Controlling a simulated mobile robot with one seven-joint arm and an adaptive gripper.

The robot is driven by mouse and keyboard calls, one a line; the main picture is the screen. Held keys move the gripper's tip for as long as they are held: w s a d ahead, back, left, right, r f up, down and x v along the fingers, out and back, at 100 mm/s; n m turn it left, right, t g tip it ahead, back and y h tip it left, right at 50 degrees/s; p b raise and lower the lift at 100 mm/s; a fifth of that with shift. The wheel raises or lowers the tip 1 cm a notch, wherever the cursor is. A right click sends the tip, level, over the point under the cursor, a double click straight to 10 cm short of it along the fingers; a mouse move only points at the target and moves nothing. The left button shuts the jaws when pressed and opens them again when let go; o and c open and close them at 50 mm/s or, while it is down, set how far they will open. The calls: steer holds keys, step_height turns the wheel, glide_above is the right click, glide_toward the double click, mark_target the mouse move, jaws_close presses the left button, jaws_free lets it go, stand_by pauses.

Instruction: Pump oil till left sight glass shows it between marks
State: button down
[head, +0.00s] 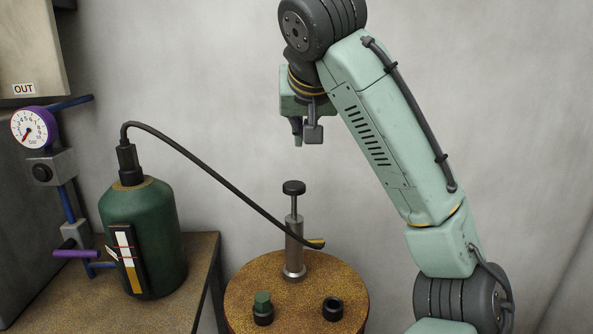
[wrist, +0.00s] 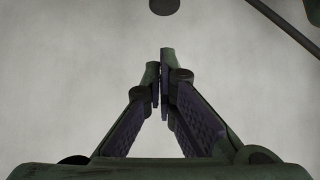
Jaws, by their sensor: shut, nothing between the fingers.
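A hand pump (head: 294,248) stands upright on a round brown drum top. Its dark plunger knob (head: 293,187) is raised on a thin rod. My gripper (head: 298,141) is above the knob, apart from it, with its fingers shut and empty. In the wrist view the shut fingertips (wrist: 163,62) point toward a dark round shape, likely the knob (wrist: 164,6), at the top edge. A green tank (head: 160,225) at left carries a sight glass (head: 128,263) with red marks.
A black hose (head: 215,173) runs from the tank to the pump. Two small dark fittings, one green-topped (head: 262,309) and one open (head: 332,309), sit on the drum top (head: 245,288). A gauge (head: 33,127) and purple-handled valve (head: 75,254) are at left. The wall behind is bare.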

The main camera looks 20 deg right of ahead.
steer(key=p, duration=0.2)
glide_above(298, 187)
step_height(298, 187, down, 7)
steer(key=shift+w+d+f, duration=0.1)
steer(key=shift+d, duration=0.05)
step_height(298, 187, down, 2)
steer(key=shift+f, duration=0.2)
steer(key=shift+f+p, duration=0.3)
steer(key=shift+f, duration=0.3)
